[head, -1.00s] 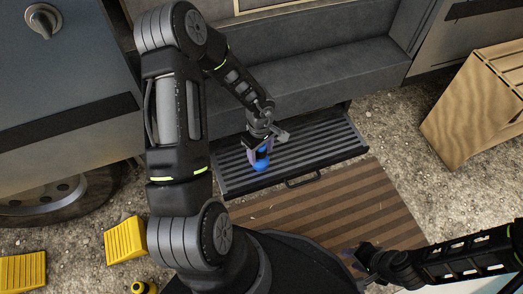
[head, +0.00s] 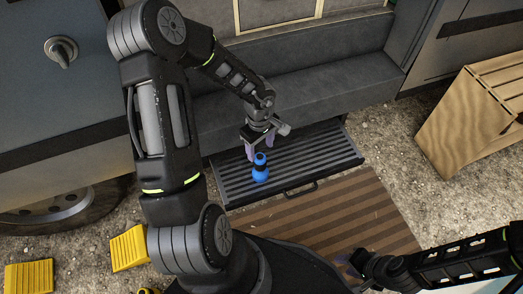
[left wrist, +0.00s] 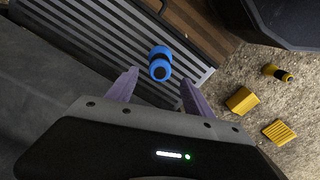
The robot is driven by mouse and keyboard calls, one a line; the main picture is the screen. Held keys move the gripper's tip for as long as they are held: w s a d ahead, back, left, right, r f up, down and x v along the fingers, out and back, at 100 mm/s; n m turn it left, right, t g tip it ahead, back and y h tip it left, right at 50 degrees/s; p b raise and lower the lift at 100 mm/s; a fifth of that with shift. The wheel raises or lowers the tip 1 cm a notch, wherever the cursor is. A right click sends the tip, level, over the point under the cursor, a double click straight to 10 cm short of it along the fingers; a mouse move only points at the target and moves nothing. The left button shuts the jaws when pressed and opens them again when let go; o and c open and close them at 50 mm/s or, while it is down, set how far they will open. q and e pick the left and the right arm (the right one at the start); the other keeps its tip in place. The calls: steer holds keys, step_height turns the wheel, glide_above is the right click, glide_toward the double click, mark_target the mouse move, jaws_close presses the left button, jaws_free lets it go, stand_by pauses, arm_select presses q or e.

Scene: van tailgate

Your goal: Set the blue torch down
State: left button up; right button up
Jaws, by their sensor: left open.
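The blue torch (head: 260,172) stands on the ribbed grey drawer top (head: 325,160) below the van's rear. It has a dark band around its middle. My left gripper (head: 260,147) is open, just behind and above the torch, with nothing between its fingers. In the left wrist view the torch (left wrist: 159,64) shows beyond the tips of the open left gripper (left wrist: 156,85), apart from both. My right gripper (head: 352,262) is low at the right, partly dark and blurred against the mat; its jaws are unclear.
A brown striped mat (head: 340,222) lies in front of the drawer. A wooden crate (head: 470,120) stands at the right. Yellow wheel chocks (head: 129,248) lie on the gravel at left. A yellow and black torch (left wrist: 278,73) shows in the left wrist view.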

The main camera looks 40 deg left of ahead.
arm_select(q)
steer(key=shift+r, duration=0.8)
stand_by(1.6)
